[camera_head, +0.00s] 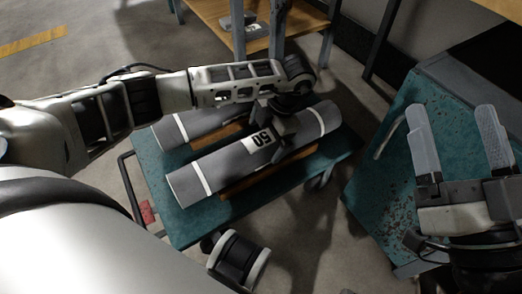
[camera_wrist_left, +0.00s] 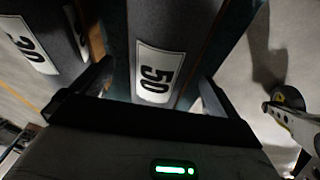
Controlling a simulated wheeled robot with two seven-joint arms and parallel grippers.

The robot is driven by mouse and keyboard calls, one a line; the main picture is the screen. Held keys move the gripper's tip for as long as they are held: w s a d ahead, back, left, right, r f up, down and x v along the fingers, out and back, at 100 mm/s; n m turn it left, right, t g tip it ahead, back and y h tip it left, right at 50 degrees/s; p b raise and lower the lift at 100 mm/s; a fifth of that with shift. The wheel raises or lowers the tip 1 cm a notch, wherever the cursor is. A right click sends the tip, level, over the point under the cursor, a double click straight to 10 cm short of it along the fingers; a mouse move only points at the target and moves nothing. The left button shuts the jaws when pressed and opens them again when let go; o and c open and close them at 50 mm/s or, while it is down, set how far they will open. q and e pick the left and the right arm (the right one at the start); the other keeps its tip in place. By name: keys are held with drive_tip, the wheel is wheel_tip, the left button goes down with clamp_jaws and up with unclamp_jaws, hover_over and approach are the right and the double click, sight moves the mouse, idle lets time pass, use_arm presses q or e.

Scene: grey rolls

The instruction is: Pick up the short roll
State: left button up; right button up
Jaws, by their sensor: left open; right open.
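Two grey rolls with white bands lie side by side on a teal cart (camera_head: 150,165). The near roll (camera_head: 215,172) has a label reading 50, and it also shows in the left wrist view (camera_wrist_left: 155,25). The far roll (camera_head: 190,122) is partly hidden by my left arm, so I cannot tell which is shorter. Its label in the left wrist view seems to read 30. My left gripper (camera_head: 283,122) is over the near roll, right of its label. Its open fingers (camera_wrist_left: 152,90) lie to either side of this roll; contact is unclear. My right gripper (camera_head: 450,115) is open and empty, away from the cart.
Wooden strips (camera_head: 240,188) lie beside the rolls on the cart. A worn teal surface (camera_head: 385,165) stands to the right, under my right gripper. A wooden shelf (camera_head: 275,38) with a small grey item (camera_head: 238,21) is at the back.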

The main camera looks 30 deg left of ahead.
use_arm(q)
drive_tip(key=b+x, duration=0.1)
drive_tip(key=x, duration=0.2)
drive_tip(key=shift+d, duration=0.1)
drive_tip(key=shift+f, duration=0.25)
drive_tip(key=shift+r, duration=0.1)
drive_tip(key=c, duration=1.3)
use_arm(e)
drive_tip(key=r+n+y, duration=0.1)
drive_tip(key=n, duration=0.1)
drive_tip(key=r+n+y, duration=0.1)
drive_tip(key=r+y, duration=0.1)
drive_tip(key=shift+s+n+t, duration=0.4)
